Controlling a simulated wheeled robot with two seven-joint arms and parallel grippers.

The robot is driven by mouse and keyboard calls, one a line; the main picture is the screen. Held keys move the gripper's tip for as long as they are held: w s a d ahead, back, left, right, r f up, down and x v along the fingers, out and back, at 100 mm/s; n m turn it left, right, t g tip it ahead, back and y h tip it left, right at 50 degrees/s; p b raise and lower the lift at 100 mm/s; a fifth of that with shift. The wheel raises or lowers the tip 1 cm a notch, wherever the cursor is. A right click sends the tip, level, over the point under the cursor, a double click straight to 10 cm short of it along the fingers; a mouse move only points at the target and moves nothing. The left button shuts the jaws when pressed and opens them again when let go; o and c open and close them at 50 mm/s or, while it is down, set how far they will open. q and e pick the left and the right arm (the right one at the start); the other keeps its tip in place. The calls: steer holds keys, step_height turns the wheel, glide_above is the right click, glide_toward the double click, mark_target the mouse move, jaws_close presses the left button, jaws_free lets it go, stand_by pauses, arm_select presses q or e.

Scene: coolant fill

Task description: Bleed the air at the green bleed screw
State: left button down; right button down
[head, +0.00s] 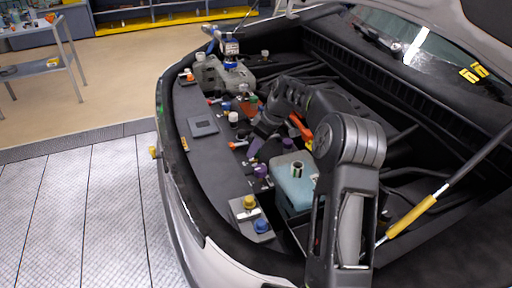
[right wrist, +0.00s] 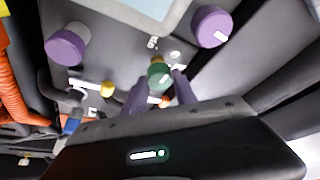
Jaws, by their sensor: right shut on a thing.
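The green bleed screw (right wrist: 157,74) shows in the right wrist view, with a pale mark on its side. The two purple fingers of my right gripper (right wrist: 159,88) stand on either side of it and are shut on it. In the head view my right arm reaches over the engine bay, and my right gripper (head: 256,147) points down with its purple fingers among the small fittings. The screw cannot be made out between the fingers there. My left gripper is in neither view.
A pale blue tank (head: 289,187) with a dark-mouthed neck stands close to the gripper. Purple knobs (right wrist: 68,43) lie on both sides in the wrist view. A yellow knob (head: 249,202) and a blue knob (head: 262,226) sit on a plate nearer me. A yellow-sleeved strut (head: 412,217) crosses at right.

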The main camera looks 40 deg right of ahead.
steer(key=c, duration=1)
jaws_free()
steer(key=v, duration=0.7)
steer(key=shift+s+r, duration=0.15)
steer(key=shift+r, duration=0.2)
